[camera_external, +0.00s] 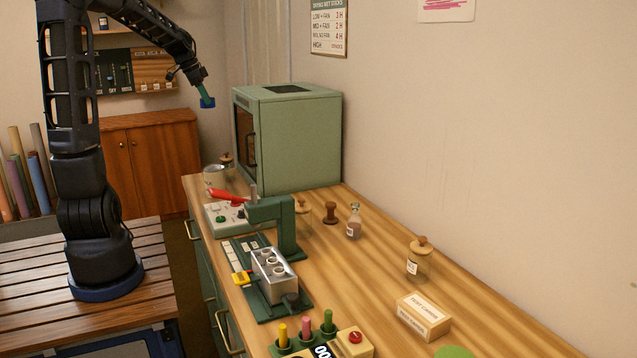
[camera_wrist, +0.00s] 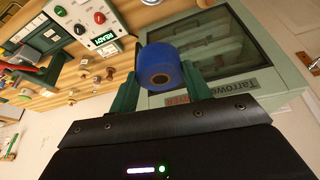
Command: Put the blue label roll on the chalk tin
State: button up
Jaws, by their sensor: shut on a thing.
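The blue label roll (camera_wrist: 158,60) is a short blue cylinder with a brown core, and it sits between the green fingers of my gripper (camera_wrist: 160,82) in the wrist view. In the external view my gripper (camera_external: 205,93) is shut on the roll (camera_external: 208,103), held in the air left of the green cabinet and above the far end of the bench. A grey-white round tin (camera_external: 213,177), probably the chalk tin, stands at the bench's far left corner, below the roll and apart from it. I cannot make out the tin in the wrist view.
The green cabinet (camera_external: 290,135) stands tall at the back of the bench. Close to the tin are a small jar (camera_external: 227,160) and a control box (camera_external: 226,217) with a red handle. A green press (camera_external: 275,225) is nearer. Bare bench (camera_external: 375,270) shows between the jars.

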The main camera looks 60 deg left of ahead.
send_near(217, 167)
jog(key=x, duration=0.5)
jog(key=shift+d, duration=0.2)
jog(key=shift+f, duration=0.1)
jog(key=o, duration=1)
jog(key=shift+f, duration=0.1)
jog(key=v, duration=1.2)
